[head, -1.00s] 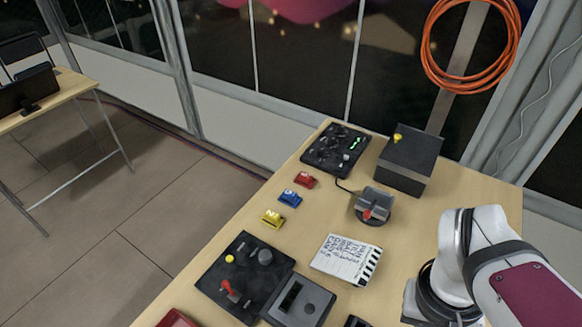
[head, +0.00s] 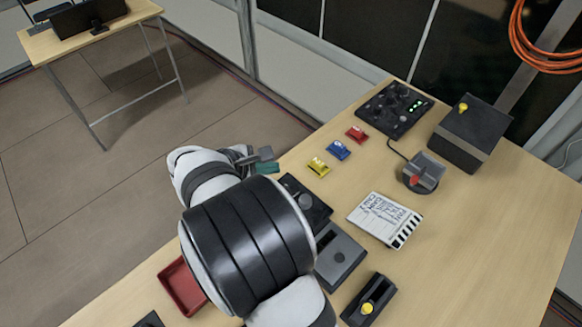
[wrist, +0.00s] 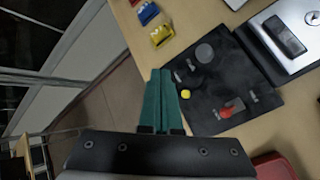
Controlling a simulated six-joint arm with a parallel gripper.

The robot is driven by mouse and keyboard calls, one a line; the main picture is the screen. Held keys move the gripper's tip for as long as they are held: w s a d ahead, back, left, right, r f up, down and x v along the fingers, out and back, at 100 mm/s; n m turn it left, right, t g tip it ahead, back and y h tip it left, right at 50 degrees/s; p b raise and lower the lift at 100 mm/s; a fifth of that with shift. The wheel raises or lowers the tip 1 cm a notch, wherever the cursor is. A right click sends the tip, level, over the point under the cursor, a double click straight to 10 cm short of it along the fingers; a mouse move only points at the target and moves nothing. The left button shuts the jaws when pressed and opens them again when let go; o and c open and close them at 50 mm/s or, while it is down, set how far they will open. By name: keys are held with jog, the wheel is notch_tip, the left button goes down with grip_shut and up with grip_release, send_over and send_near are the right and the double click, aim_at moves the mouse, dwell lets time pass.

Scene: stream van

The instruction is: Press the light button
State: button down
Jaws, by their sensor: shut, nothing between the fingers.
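A black panel (wrist: 232,80) lies on the table. In the wrist view it bears a small yellow button (wrist: 186,94), a grey round knob (wrist: 204,53) and a red lever (wrist: 232,107). I cannot read which control is for the light. My gripper (wrist: 160,72) has its teal fingers shut and empty at the panel's left edge, just left of the yellow button; their height above it is unclear. In the head view my gripper (head: 265,158) is beside the table's left edge, and my arm hides most of the black panel (head: 304,198).
Yellow (head: 318,167), blue (head: 338,150) and red (head: 356,134) small blocks stand beyond the panel. A grey device (head: 341,256), clapboard (head: 386,218), red tray (head: 181,286), joystick (head: 424,173), mixer (head: 396,108), a dark box with a yellow knob (head: 470,132) and a yellow-knobbed slider (head: 368,300) are around.

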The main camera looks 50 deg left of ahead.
jog(key=shift+s+a+f+n+y, duration=0.3)
jog(key=shift+s+a+n, duration=0.1)
jog(key=shift+s+a, duration=0.25)
jog(key=shift+f, duration=0.1)
jog(key=shift+w+f, duration=0.1)
jog(key=shift+f, duration=4.2)
jog(key=shift+f, duration=0.1)
jog(key=shift+f, duration=0.3)
jog(key=shift+f, duration=0.4)
jog(key=shift+r, duration=0.8)
